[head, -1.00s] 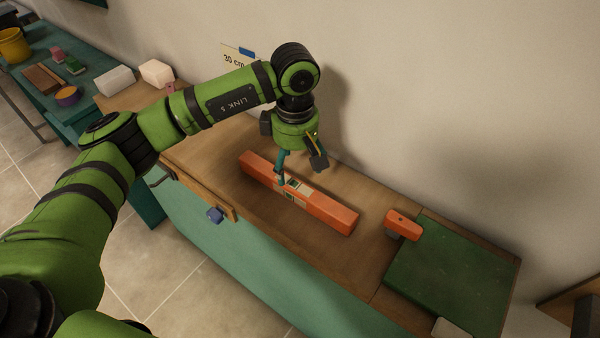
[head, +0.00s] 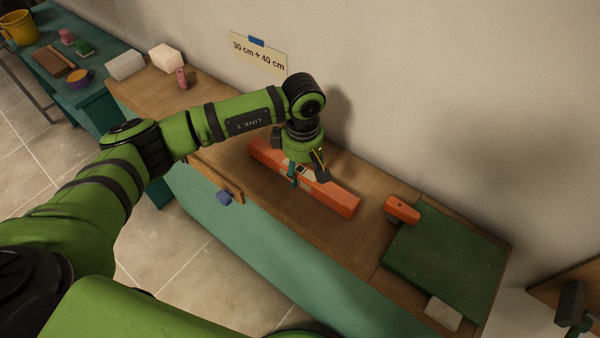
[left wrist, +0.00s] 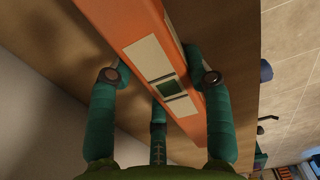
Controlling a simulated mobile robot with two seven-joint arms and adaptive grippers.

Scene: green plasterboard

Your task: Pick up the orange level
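The orange level (head: 333,196) lies on the wooden bench top, running diagonally, with pale panels and a green vial window at its middle. My left gripper (head: 307,181) is pointing down over that middle, its teal fingers open on either side. In the left wrist view the level (left wrist: 140,22) passes between the fingertips (left wrist: 160,76). The right-hand finger overlaps the level's edge; I cannot tell whether it touches. A gap shows at the left-hand finger. The gripper hides part of the level in the head view. My right gripper is not in view.
A green board (head: 450,262) with an orange-handled tool (head: 402,209) at its corner lies right of the level. A wall stands close behind. A blue knob (head: 224,198) is on the bench front.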

